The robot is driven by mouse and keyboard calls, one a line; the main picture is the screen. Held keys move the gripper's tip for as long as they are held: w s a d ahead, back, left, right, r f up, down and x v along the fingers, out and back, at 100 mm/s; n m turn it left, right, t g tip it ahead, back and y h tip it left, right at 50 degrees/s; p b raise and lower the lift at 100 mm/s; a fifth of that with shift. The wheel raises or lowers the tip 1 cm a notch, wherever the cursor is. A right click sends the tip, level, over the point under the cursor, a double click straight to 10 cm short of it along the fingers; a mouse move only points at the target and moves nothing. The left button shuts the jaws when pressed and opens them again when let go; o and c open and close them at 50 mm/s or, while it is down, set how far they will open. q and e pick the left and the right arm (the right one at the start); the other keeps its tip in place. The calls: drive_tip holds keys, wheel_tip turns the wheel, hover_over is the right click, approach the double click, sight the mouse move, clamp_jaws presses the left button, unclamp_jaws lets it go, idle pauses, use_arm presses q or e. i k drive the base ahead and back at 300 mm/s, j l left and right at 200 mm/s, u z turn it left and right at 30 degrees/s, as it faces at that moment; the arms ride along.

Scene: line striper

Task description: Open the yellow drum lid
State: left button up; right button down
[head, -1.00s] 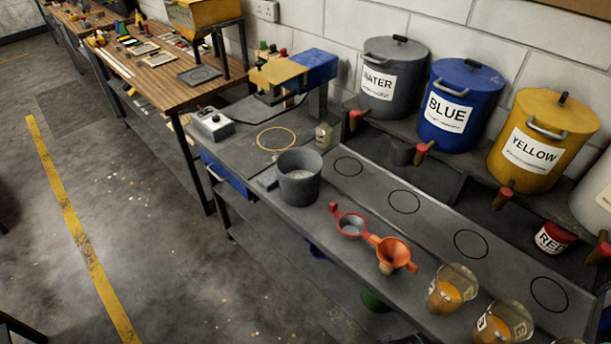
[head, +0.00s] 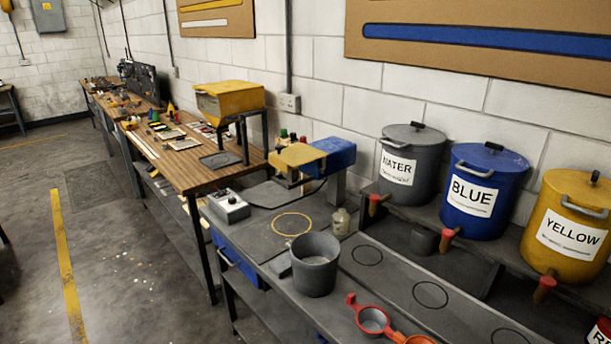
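The yellow drum (head: 570,232) stands on the raised shelf at the right edge of the head view, with a white YELLOW label on its front. Its yellow lid (head: 580,190) is on top and looks closed, with a dark knob (head: 595,177) at its centre. A grey bar handle is on the drum's upper front, and a red-tipped tap (head: 545,289) sticks out below. Neither of my grippers is in view.
The blue drum (head: 482,222) and grey water drum (head: 406,196) stand left of the yellow one. On the lower bench are a grey bucket (head: 314,279), a red strainer (head: 372,319) and a small bottle (head: 341,222). Open floor (head: 140,270) lies left.

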sight(573, 185)
drive_tip(key=z, duration=1.6)
drive_tip(key=i+j, duration=0.1)
drive_tip(key=j, duration=0.25)
drive_tip(key=i+j+z, duration=0.1)
drive_tip(key=j, duration=0.2)
